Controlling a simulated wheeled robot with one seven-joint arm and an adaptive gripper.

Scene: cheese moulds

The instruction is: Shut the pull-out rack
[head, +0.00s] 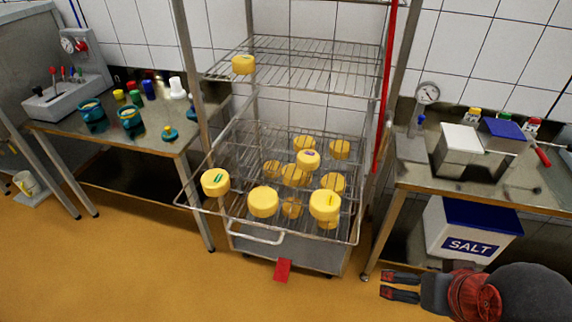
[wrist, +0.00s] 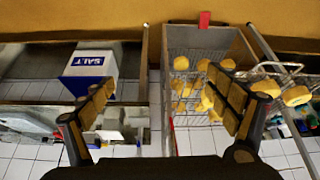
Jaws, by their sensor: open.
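The pull-out rack (head: 345,240) is a wire shelf jutting forward from the metal frame in the head view. A handle bar (head: 255,237) is on its front. Yellow cheese rounds stand on it, among them one at the front left (head: 215,182), one at the front middle (head: 263,202) and one at the front right (head: 325,205). My gripper (head: 390,284) is open and empty at the lower right, apart from the rack.
A metal bin (head: 285,250) with a red tag (head: 283,270) is under the rack. A left table (head: 180,145) holds jars and tools. A right table (head: 480,190) holds boxes, with a salt bin (head: 460,235) below. The yellow floor (head: 130,265) is clear in front.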

